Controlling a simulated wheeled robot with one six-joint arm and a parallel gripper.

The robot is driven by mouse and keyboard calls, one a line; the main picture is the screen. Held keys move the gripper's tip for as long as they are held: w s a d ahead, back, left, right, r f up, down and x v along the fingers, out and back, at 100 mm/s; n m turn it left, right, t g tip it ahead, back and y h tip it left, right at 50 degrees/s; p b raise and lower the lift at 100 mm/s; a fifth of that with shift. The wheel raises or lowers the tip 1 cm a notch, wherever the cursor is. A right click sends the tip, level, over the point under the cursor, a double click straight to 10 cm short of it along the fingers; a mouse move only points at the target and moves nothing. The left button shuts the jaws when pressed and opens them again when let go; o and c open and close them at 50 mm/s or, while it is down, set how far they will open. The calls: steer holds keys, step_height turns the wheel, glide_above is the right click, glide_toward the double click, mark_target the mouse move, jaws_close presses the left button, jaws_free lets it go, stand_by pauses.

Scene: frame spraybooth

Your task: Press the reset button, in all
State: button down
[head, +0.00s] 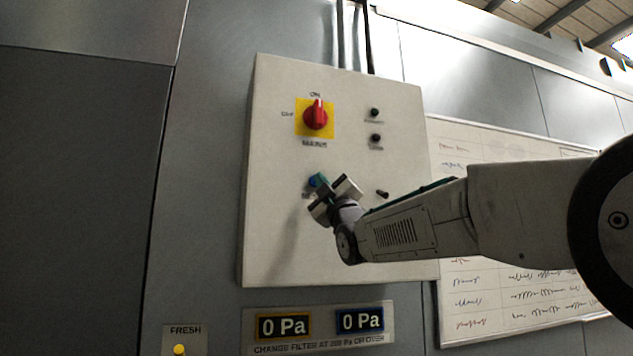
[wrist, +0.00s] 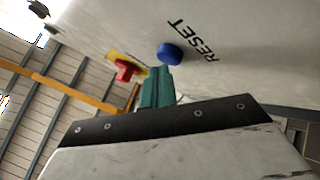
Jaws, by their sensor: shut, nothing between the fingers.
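The blue reset button (head: 314,181) sits on the pale control box (head: 275,220), below the red switch. In the wrist view the blue button (wrist: 170,54) stands out from the panel beside the printed word RESET (wrist: 194,40). My gripper (head: 325,192) is in front of the box at the button and partly covers it in the head view. In the wrist view its green fingers (wrist: 158,86) are shut together and empty, with the tips just short of or at the button. I cannot tell whether they touch it.
A red rotary switch (head: 316,115) on a yellow plate is above the button. Two dark indicators (head: 375,113) and a black knob (head: 383,194) are to the right. Two 0 Pa displays (head: 284,326) are below the box. A whiteboard (head: 480,141) hangs at right.

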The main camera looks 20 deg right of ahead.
steer(key=shift+w, duration=0.5)
stand_by(0.5)
steer(key=shift+s, duration=0.95)
steer(key=shift+s, duration=0.1)
steer(key=shift+s, duration=2.4)
